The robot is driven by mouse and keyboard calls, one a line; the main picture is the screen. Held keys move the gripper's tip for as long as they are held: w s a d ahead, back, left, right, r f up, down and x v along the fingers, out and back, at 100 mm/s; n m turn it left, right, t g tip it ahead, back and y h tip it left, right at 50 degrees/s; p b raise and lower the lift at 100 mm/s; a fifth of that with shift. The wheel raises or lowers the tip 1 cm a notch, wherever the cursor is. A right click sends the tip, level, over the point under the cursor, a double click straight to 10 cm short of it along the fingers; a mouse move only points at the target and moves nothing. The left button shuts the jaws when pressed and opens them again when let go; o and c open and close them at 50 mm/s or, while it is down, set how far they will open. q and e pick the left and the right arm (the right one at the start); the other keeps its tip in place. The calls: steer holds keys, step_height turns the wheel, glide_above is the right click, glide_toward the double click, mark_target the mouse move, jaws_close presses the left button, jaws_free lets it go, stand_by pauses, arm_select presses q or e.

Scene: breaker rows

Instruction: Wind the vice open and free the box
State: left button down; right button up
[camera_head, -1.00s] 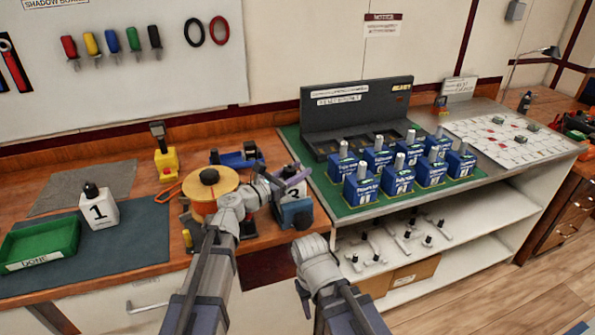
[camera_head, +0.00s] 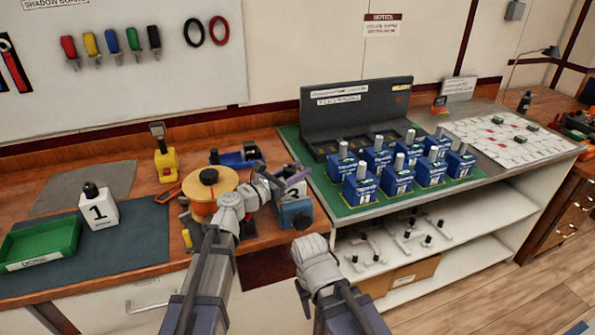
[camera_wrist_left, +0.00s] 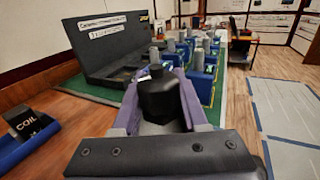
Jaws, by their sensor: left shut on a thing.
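My left gripper (camera_head: 290,182) is over the blue vice (camera_head: 295,214) at the front edge of the wooden bench. In the left wrist view its purple fingers are shut on a black knob (camera_wrist_left: 160,94). The knob seems to belong to the white box in the vice, like the one on the other white box. My fingers and wrist hide most of the held box and the jaws, so I cannot tell how wide the vice stands.
A white box marked 1 (camera_head: 98,209) and a green tray (camera_head: 40,243) stand on a dark mat at left. A yellow spool (camera_head: 209,186) is close left of my wrist. Blue breakers (camera_head: 396,178) stand in rows at right. The front of the mat is clear.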

mark_target(285, 177)
arm_select(q)
steer(key=shift+c, duration=1.8)
jaws_free()
steer(key=v, duration=0.8)
